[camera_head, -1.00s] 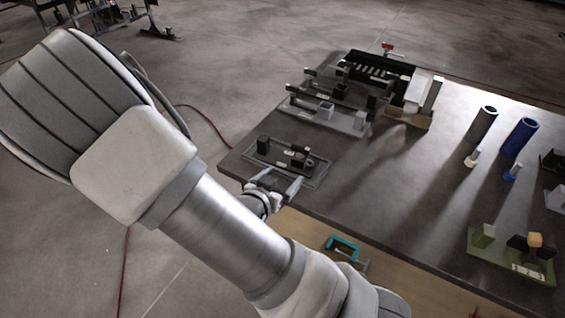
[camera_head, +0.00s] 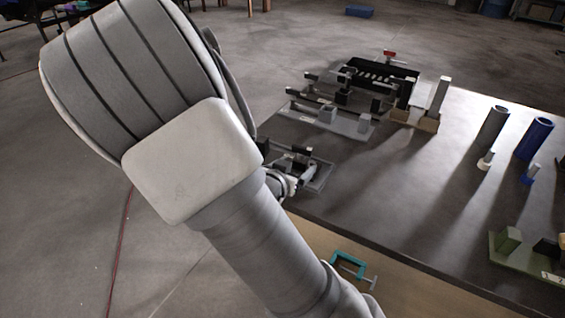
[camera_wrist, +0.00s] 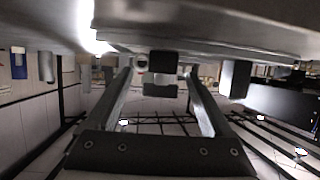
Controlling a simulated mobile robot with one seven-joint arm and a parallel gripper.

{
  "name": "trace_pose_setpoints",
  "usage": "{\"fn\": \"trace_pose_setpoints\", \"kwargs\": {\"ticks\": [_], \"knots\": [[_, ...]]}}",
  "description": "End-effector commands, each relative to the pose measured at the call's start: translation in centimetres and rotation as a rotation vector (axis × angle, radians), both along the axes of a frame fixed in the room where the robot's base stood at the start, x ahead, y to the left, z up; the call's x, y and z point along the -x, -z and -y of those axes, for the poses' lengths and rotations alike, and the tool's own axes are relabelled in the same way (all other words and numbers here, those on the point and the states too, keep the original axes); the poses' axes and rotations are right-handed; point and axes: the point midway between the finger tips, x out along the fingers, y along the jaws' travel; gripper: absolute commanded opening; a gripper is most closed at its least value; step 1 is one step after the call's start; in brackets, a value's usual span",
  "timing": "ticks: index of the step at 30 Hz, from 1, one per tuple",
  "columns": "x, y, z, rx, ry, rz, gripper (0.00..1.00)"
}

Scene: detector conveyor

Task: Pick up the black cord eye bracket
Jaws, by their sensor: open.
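The black cord eye bracket appears to be the small black piece (camera_head: 302,150) on a grey tray (camera_head: 326,178) at the table's near left corner, partly hidden by my arm and gripper. In the wrist view, which looks upside down, a black blocky piece (camera_wrist: 162,61) with a grey part shows between the fingertips; it seems to be the bracket. My gripper (camera_wrist: 160,76) is open, with one finger on each side of that piece. I cannot tell whether the fingers touch it. In the head view, my gripper (camera_head: 298,180) is at the tray's near edge.
Another block (camera_wrist: 236,78) stands to the right in the wrist view. Behind the tray is a grey fixture (camera_head: 340,122) with blocks. A teal clamp (camera_head: 348,264) sits at the table's front edge. Grey (camera_head: 492,130) and blue (camera_head: 533,138) cylinders stand right. The table's middle is clear.

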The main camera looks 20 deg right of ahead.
Motion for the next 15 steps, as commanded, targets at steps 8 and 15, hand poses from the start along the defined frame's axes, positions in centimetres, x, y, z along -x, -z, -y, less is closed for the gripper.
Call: {"fn": "trace_pose_setpoints", "kwargs": {"ticks": [8,15], "knots": [[-2.7,1.2,2.4,0.001,0.004,0.0,0.85],[-3.7,1.6,3.4,0.0,0.0,0.0,0.85]]}}
